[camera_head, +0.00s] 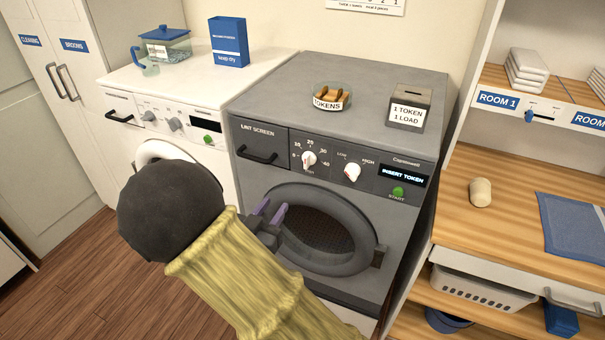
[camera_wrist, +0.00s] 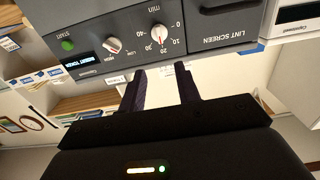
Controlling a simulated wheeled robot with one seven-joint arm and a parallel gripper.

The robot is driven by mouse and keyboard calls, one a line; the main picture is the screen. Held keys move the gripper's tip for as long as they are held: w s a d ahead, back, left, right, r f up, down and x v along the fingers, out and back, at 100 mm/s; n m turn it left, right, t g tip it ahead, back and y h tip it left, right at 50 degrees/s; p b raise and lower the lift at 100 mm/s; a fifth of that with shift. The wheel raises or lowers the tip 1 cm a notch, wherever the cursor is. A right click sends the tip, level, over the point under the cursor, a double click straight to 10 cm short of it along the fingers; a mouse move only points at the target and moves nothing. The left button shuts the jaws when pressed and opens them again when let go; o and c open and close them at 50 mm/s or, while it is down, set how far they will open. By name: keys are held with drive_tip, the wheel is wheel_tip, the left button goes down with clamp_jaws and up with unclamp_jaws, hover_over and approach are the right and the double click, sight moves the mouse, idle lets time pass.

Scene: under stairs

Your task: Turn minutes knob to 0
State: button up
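The grey dryer (camera_head: 425,166) has a white minutes knob (camera_head: 309,159) on its front panel, beside the lint screen drawer. The knob has a red mark and appears to point near 20. It shows upside down in the wrist view (camera_wrist: 158,34), with its scale of 0 to 40 around it. My gripper (camera_head: 271,211) is in front of the dryer, below and left of the knob in the head view. In the wrist view my gripper (camera_wrist: 160,80) has its two dark fingers apart with nothing between them. The fingertips are short of the knob and not touching it.
The low/high knob (camera_head: 352,172), green start button (camera_head: 398,192) and "INSERT TOKEN" display (camera_head: 402,175) are right of the minutes knob. The lint screen handle (camera_head: 257,155) sticks out at left. The round dryer door (camera_head: 345,262) is below. A token bowl (camera_head: 331,102) and token box (camera_head: 410,108) stand on top.

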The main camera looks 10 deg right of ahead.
sight(305, 163)
drive_tip(key=shift+w+d, duration=0.1)
drive_tip(key=p+x, duration=0.3)
drive_tip(key=x, duration=1.4)
drive_tip(key=shift+w+d, duration=0.1)
drive_tip(key=shift+c, duration=0.4)
clamp_jaws()
